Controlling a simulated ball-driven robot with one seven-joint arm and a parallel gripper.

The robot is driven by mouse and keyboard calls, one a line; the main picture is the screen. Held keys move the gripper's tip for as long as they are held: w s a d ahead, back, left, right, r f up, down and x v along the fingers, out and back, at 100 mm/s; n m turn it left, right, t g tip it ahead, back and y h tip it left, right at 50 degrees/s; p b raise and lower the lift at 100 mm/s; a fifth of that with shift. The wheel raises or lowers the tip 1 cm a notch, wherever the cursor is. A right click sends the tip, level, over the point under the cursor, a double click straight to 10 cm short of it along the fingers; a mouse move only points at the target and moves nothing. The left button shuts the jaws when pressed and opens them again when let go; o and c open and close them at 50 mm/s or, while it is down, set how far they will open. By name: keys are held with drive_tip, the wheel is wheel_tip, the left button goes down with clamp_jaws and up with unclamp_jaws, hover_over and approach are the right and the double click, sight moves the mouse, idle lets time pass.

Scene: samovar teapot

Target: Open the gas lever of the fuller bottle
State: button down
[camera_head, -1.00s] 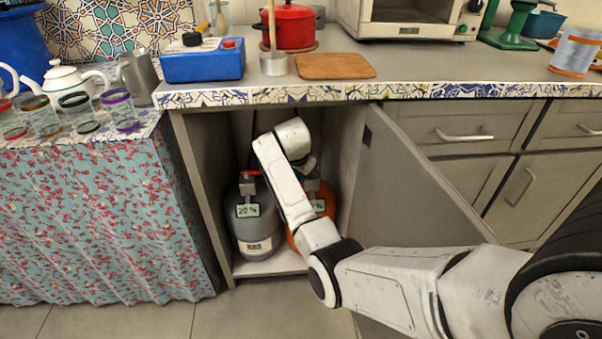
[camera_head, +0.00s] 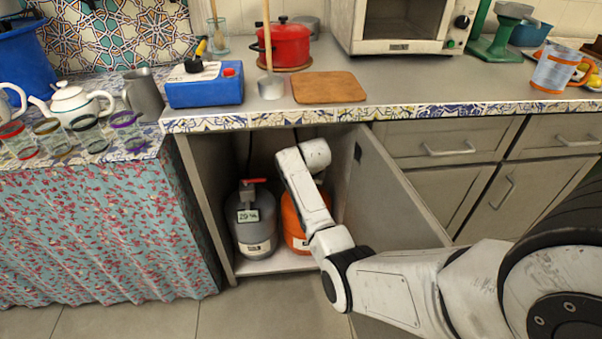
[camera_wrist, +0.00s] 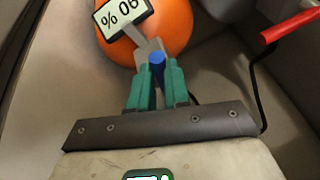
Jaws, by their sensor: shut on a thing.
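The orange gas bottle (camera_head: 293,225) stands in the open cabinet, partly hidden behind my arm in the head view. In the wrist view the orange bottle (camera_wrist: 172,35) carries a label (camera_wrist: 122,17) that shows upside down and reads 90 %. My gripper (camera_wrist: 157,72) has green fingers shut around the blue-tipped lever (camera_wrist: 156,58) at the orange bottle's valve. The fingers are hidden by my arm in the head view. The grey gas bottle (camera_head: 255,222) stands to the left, with a 20 % label (camera_head: 248,215) and a red lever (camera_head: 253,181).
The cabinet door (camera_head: 385,195) stands open on the right, close to my arm. The red lever with a black hose (camera_wrist: 290,27) is at the upper right in the wrist view. The countertop (camera_head: 405,85) is above the opening.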

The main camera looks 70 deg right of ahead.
drive_tip(key=shift+s+d+n+t+y+p, duration=0.25)
drive_tip(key=shift+s+n+p, duration=0.2)
drive_tip(key=shift+n+p, duration=0.4)
drive_tip(key=shift+s+d+n+t+y+p, duration=0.15)
drive_tip(key=shift+s+n+t+y+p, duration=0.35)
drive_tip(key=shift+n, duration=0.55)
drive_tip(key=shift+w, duration=0.1)
drive_tip(key=c, duration=1.1)
unclamp_jaws()
